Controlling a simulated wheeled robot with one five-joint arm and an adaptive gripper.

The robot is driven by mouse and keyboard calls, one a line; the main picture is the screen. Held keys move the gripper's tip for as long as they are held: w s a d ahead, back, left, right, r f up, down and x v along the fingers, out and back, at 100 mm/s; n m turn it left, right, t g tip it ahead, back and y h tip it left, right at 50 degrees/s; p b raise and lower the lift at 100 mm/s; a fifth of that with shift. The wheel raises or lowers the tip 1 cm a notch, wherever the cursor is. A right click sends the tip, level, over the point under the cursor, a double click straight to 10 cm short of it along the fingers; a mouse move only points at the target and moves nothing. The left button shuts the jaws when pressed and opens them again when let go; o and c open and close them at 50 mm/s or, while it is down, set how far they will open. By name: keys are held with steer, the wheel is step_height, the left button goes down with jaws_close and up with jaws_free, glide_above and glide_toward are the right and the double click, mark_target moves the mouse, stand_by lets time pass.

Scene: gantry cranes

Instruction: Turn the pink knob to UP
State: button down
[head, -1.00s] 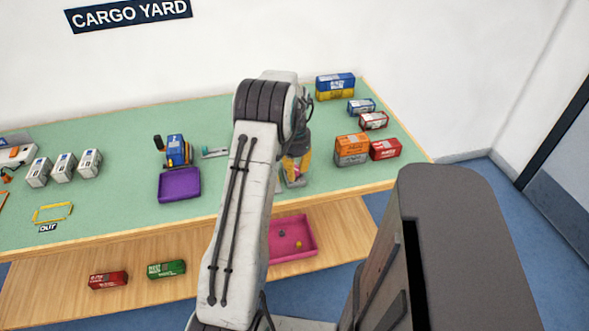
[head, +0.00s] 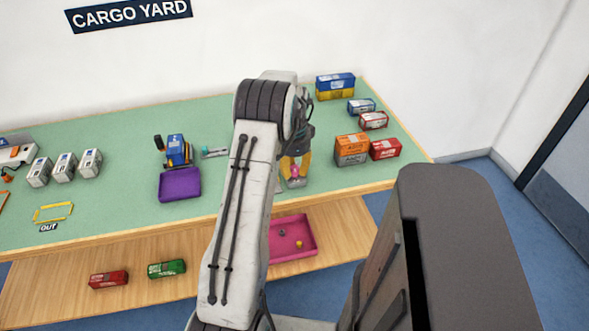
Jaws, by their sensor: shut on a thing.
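The pink knob (head: 295,171) shows in the head view, just right of my arm, low over a small grey base (head: 296,183) on the green table. My gripper (head: 296,168) points down with its yellow fingers on either side of the knob, shut on it. My forearm hides part of the gripper and whatever lies to the left of the knob. Any UP marking and the knob's pointer are too small or hidden to read.
Orange and red containers (head: 352,149) stand close to the right of the gripper, with stacked blue and yellow ones (head: 335,87) behind. A purple tray (head: 180,184) lies left. A pink tray (head: 306,238) sits on the lower shelf.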

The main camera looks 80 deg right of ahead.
mark_target(293, 168)
steer(key=shift+w+a+f, duration=0.15)
steer(key=shift+a+f, duration=0.05)
steer(key=shift+a, duration=0.05)
steer(key=c, duration=1.1)
jaws_free()
steer(key=shift+w+d, duration=0.1)
steer(key=shift+c, duration=0.2)
steer(key=shift+o, duration=1.1)
steer(key=shift+r, duration=0.15)
steer(key=shift+d+r, duration=0.1)
steer(key=shift+r, duration=0.05)
step_height(293, 168, up, 12)
